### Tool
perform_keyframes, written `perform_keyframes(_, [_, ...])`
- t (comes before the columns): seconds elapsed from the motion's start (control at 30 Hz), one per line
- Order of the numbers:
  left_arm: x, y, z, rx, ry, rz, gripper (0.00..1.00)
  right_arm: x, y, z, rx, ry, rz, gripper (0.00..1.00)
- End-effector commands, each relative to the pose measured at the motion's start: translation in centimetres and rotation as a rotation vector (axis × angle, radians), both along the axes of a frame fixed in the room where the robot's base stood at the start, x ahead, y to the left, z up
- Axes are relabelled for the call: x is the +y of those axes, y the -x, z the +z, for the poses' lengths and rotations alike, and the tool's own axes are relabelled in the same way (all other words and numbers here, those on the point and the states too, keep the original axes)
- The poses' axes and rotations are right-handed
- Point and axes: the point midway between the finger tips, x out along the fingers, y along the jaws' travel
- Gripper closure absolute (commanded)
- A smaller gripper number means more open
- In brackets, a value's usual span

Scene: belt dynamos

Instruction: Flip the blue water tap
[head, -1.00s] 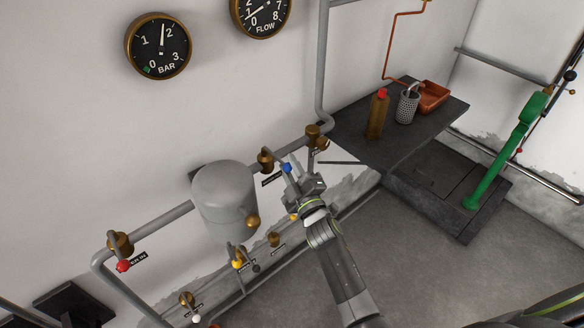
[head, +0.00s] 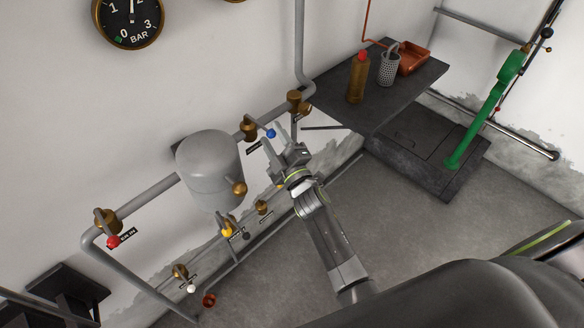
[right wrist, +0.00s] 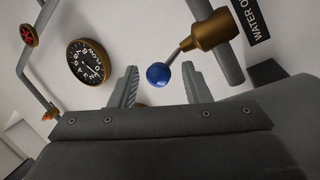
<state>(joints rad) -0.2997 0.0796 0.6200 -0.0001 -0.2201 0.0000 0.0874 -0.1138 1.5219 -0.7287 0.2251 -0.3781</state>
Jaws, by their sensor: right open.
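The blue water tap is a brass valve (head: 249,127) on the grey wall pipe, with a short lever ending in a blue ball knob (head: 270,133). The lever points right and slightly down in the head view. My right gripper (head: 275,139) is open at the knob. In the right wrist view the blue knob (right wrist: 158,75) shows between the two open fingers (right wrist: 160,69), nearer the right one. The brass body (right wrist: 205,32) is beyond the right finger, beside a label reading "WATER O", partly cut off. My left gripper is out of view.
A grey tank (head: 209,163) stands left of the tap. A red-knobbed tap (head: 112,241) and a yellow-knobbed tap (head: 227,231) are further left and below. A dark table (head: 420,85) holds a brown bottle (head: 357,80) to the right. The floor in front is clear.

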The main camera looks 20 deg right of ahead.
Motion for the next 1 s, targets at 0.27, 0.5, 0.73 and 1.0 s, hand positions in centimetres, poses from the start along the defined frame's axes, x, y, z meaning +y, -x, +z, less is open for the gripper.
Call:
perform_keyframes(0.27, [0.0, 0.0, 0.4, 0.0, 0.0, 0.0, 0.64, -0.7, 5.4, -1.2, 0.002, -0.002, -0.001, 0.57])
perform_keyframes(0.5, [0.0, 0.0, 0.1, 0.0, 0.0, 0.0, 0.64, -1.3, 10.1, -2.3, 0.0, -0.001, 0.002, 0.57])
perform_keyframes(0.73, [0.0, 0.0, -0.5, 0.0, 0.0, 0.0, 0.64, -1.7, 13.6, -3.0, -0.002, -0.001, 0.003, 0.57])
perform_keyframes(1.0, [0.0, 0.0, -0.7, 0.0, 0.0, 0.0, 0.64, -1.9, 15.1, -3.2, -0.005, -0.001, 0.004, 0.57])
